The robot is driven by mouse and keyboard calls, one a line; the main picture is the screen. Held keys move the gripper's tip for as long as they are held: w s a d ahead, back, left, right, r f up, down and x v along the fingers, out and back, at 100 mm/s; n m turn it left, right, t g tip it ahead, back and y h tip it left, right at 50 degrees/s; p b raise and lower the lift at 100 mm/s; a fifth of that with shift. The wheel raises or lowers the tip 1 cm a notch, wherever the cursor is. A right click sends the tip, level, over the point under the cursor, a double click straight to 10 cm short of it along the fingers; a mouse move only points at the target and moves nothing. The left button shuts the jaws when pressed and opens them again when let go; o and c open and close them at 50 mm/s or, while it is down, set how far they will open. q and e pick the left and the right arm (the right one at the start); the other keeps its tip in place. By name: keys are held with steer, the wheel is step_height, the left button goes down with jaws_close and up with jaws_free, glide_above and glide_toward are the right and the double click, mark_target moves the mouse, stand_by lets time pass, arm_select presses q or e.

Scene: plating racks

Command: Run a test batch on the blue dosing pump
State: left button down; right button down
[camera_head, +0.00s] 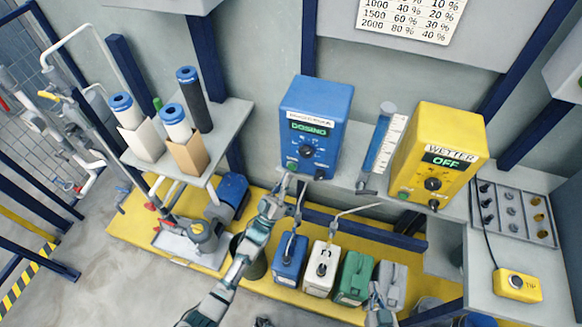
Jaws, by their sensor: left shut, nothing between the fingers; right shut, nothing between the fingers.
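The blue dosing pump (326,104) stands on the grey shelf against the wall. Its small green display (309,129) appears to read "DOSING". Below that is a black dial (306,151), with a green button (291,165) at the lower left and a dark button (319,174) at the lower right. My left gripper (287,180) is shut and empty, its tip just below the green button; I cannot tell whether it touches. My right gripper (376,292) is shut and empty, low in front of the grey canister, well away from the pump.
A yellow box (440,150) labelled "WETTER", display "OFF", stands to the right, beyond a blue-and-clear tube (380,147). Blue (290,258), white (321,268), green (354,277) and grey (391,283) canisters stand below, hoses rising. A yellow pendant (518,285) lies at right.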

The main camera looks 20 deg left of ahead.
arm_select(q)
steer(key=s+p, duration=0.2)
steer(key=s, duration=0.3)
steer(key=shift+a, duration=0.1)
stand_by(0.3)
stand_by(0.6)
